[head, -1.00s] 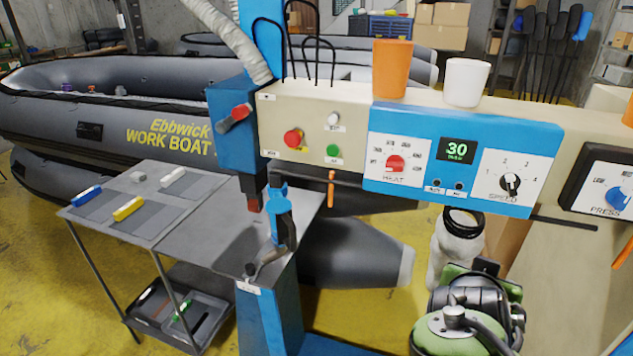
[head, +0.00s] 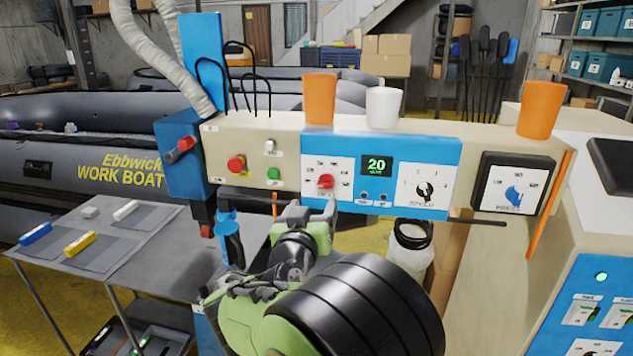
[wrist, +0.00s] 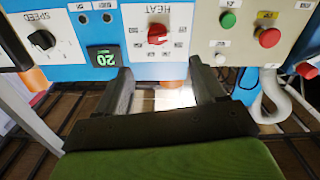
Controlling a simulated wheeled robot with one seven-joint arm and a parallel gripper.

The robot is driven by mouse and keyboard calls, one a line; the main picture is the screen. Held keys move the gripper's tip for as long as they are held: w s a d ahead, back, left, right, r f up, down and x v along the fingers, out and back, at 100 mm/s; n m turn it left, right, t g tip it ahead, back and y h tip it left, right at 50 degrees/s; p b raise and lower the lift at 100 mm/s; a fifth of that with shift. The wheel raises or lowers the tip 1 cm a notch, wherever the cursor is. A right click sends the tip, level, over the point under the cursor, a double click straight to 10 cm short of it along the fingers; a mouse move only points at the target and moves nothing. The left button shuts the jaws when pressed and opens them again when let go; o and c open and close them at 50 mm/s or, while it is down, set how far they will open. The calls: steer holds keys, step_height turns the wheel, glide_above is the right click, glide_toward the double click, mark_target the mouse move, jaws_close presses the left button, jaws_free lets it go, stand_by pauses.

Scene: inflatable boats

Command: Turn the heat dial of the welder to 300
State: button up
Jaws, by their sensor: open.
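The welder's blue panel (head: 440,152) holds the red heat dial (head: 326,181) on a white plate at its left. The dial also shows upside down in the wrist view (wrist: 157,34), where the plate reads HEAT; its exact setting is too small to read. A green display (head: 377,166) beside it reads 20. My gripper (wrist: 158,70) is open and empty, its two dark fingers apart. They point at the panel with the dial between and beyond them, apparently not touching. In the head view, my gripper (head: 325,210) is just below the dial, its fingertips partly hard to make out.
The black speed dial (head: 424,191) is right of the display and the blue press dial (head: 514,196) further right. Red (head: 236,164) and green (head: 273,174) buttons are left. Orange (head: 319,98) and white (head: 384,107) cups stand on top. A dark rod runs below the panel.

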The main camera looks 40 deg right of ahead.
mark_target(323, 184)
steer(key=p+x, duration=0.3)
steer(key=x, duration=0.6)
steer(key=shift+w+d, duration=0.15)
steer(key=shift+d, duration=0.15)
steer(key=shift+c, duration=0.3)
steer(key=c, duration=1)
